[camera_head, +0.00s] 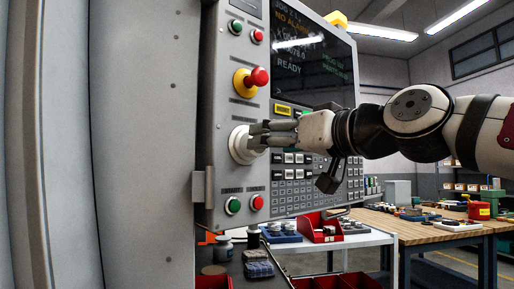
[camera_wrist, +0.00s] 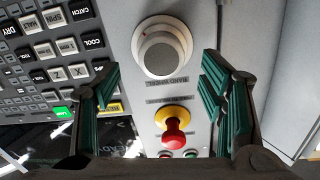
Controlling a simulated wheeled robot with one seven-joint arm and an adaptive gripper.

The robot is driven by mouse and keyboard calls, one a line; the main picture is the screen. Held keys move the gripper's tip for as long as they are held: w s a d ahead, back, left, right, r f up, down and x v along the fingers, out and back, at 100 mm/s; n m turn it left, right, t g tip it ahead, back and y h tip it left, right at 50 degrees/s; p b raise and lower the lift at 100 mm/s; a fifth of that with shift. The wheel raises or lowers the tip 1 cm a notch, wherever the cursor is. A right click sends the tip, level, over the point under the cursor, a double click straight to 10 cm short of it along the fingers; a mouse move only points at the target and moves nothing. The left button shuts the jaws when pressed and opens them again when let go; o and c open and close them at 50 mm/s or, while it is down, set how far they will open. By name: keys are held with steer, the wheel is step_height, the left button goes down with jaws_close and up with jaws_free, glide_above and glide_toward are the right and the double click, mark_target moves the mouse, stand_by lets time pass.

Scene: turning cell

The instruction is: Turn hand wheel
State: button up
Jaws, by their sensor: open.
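The hand wheel (camera_head: 240,145) is a round pale dial on the grey control panel (camera_head: 224,100), below the red emergency stop button on its yellow base. In the wrist view the hand wheel (camera_wrist: 162,50) shows at the top middle, with a lettered label under it. My gripper (camera_head: 258,134) reaches in from the right, its fingertips close to the wheel's front; I cannot tell whether they touch it. In the wrist view my gripper (camera_wrist: 160,80) has its two green-padded fingers wide apart, one on each side, with nothing between them but the panel and its controls.
The red emergency stop (camera_head: 252,78) sits just above the wheel. Green and red buttons (camera_head: 245,204) lie below. A keypad (camera_head: 300,170) and a dark screen (camera_head: 310,55) are on the right. A table with red bins (camera_head: 318,228) stands below and behind.

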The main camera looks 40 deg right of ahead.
mark_target(255, 157)
steer(key=w, duration=0.6)
steer(key=shift+w+d, duration=0.15)
steer(key=shift+d, duration=0.05)
steer(key=c, duration=0.9)
